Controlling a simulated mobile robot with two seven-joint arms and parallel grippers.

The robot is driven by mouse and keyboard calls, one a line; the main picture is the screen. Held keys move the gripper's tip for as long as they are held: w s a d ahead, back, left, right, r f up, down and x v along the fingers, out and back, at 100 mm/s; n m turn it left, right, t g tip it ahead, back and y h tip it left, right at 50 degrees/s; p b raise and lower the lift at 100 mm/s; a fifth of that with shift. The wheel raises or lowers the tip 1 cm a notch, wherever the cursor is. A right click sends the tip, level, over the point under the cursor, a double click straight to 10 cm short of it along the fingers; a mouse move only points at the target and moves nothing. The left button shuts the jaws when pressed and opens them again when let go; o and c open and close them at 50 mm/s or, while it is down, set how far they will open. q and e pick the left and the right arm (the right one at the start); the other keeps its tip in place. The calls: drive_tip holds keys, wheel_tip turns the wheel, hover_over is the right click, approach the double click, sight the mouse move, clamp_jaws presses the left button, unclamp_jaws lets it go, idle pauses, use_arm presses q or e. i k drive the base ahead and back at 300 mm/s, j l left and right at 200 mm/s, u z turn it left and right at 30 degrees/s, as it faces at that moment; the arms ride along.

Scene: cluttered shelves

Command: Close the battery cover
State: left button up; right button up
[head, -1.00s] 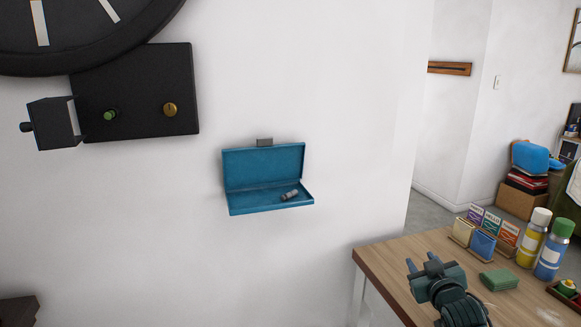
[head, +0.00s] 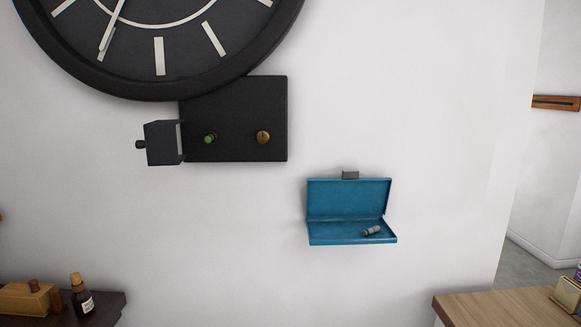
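A black box (head: 235,145) is on the wall under the big clock (head: 160,40). A dark grey flap (head: 163,143) with a small knob (head: 140,144) stands open at the box's left edge; it looks like the battery cover. A green round piece (head: 210,138), perhaps a battery end, shows on the box face near the flap. A brass knob (head: 263,137) is on the right part of the face. Neither of my grippers is in view.
An open blue case (head: 348,200) with a small grey cylinder (head: 371,230) in it is on the wall at lower right. A dark shelf (head: 105,305) with a bottle (head: 81,297) is at lower left. A wooden table (head: 495,306) is at lower right.

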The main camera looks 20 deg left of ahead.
sight(160, 143)
drive_tip(key=u, duration=1.25)
